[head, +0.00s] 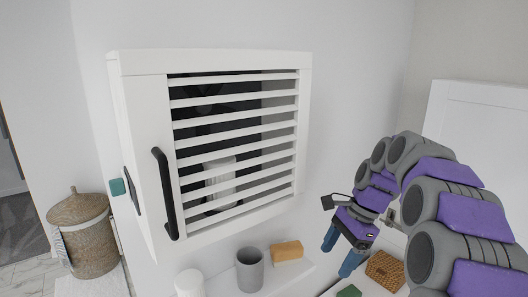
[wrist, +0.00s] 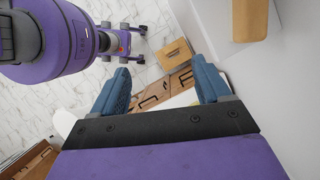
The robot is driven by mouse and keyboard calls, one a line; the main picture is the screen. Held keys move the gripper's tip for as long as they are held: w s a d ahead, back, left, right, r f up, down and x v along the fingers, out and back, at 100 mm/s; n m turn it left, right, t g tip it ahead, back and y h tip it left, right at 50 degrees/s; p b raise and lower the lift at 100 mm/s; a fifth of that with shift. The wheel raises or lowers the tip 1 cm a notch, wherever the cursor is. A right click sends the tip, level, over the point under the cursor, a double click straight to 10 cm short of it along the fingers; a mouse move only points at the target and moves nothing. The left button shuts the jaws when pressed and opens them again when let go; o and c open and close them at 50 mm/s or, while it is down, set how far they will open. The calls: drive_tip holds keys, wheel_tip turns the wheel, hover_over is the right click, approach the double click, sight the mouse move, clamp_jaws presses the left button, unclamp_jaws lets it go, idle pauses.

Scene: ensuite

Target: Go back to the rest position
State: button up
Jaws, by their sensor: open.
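My gripper (head: 341,252) is at the end of my purple and grey arm, at the lower right in the head view. It points down, in front of the wall and right of the white slatted cabinet (head: 140,150). Its two blue fingers are apart with nothing between them. The wrist view also shows my gripper (wrist: 163,84) open and empty, with the floor area and brown objects seen beyond the fingers. The gripper is apart from the cabinet and its black handle (head: 165,195).
A shelf under the cabinet holds a white cup (head: 190,283), a grey cup (head: 250,268) and a tan block (head: 287,252). A wicker basket (head: 385,270) is below my arm. A lidded hamper (head: 82,238) stands left. A pale panel (head: 480,130) is at right.

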drive_tip(key=s+a+f+n+h+b, duration=0.1)
drive_tip(key=s+f+n+h+b, duration=0.1)
drive_tip(key=s+f+n+b, duration=0.5)
drive_tip(key=s+a+f+n+h+b, duration=0.2)
drive_tip(key=s+f+n+b, duration=0.5)
drive_tip(key=s+f, duration=1.2)
drive_tip(key=s+b, duration=0.1)
drive_tip(key=s, duration=0.6)
drive_tip(key=shift+s+n+g, duration=0.2)
drive_tip(key=shift+n+g, duration=0.2)
drive_tip(key=shift+d, duration=0.3)
drive_tip(key=shift+a, duration=0.1)
